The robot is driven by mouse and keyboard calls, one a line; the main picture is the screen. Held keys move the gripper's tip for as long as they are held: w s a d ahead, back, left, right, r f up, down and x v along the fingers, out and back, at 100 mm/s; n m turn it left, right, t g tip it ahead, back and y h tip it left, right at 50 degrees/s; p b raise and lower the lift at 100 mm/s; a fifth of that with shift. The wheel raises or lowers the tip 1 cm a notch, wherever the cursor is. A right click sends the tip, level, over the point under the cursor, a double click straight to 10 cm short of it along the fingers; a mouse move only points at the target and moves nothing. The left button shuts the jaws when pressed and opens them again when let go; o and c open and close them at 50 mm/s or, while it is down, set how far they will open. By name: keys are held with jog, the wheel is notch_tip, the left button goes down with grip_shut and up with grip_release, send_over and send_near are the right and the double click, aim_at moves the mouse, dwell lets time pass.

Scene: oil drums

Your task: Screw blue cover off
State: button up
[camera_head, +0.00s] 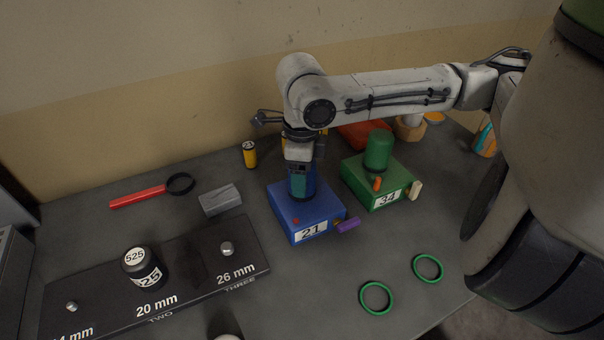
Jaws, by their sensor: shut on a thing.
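The blue cover (309,184) is a cylinder standing upright on top of the blue box (281,211) marked 21. My gripper (299,183) reaches down from above and is shut on the blue cover. The gripper hides much of the cover's upper part and near side. I cannot tell whether the cover has turned on the box. A purple piece (348,225) sticks out at the right front of the blue box.
A green box (368,188) marked 34 with a green cover (378,150) stands close right. A black plate (195,285) with a 525 weight (145,268) lies front left. Green rings (376,298) lie at front right. A grey block (221,200) lies left.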

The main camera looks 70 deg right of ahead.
jog(key=shift+n, duration=1)
jog(key=o, duration=1.2)
jog(key=shift+o, duration=0.2)
